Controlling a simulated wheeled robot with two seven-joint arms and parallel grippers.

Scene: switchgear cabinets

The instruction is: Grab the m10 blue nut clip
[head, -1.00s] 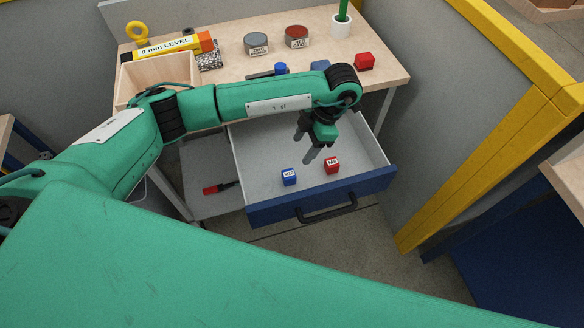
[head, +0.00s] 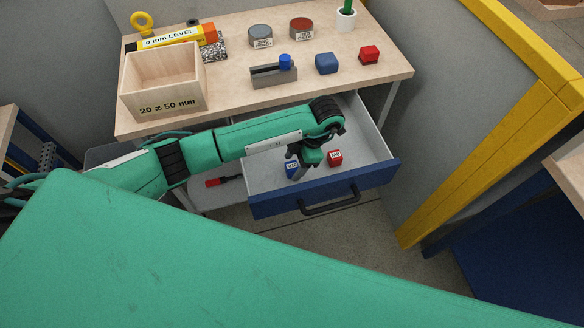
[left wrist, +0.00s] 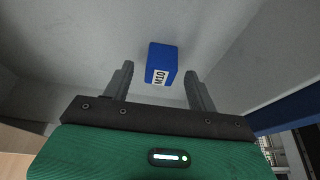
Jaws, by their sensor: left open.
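The blue nut clip (head: 291,169), labelled M10, lies in the open drawer and is partly hidden by my left gripper in the head view. In the left wrist view the blue clip (left wrist: 162,62) sits ahead of and between the fingertips, its M10 label facing the gripper. My left gripper (head: 297,172) is lowered into the drawer, open and empty; its two fingers show apart in the left wrist view (left wrist: 159,78). No contact with the clip shows. My right gripper is not in view.
A red clip (head: 335,158) lies close to the right of the gripper in the drawer (head: 370,147). The drawer's blue front (head: 270,205) and its handle are near. The workbench (head: 225,99) above carries a wooden box (head: 165,99), a blue block (head: 327,63) and cans.

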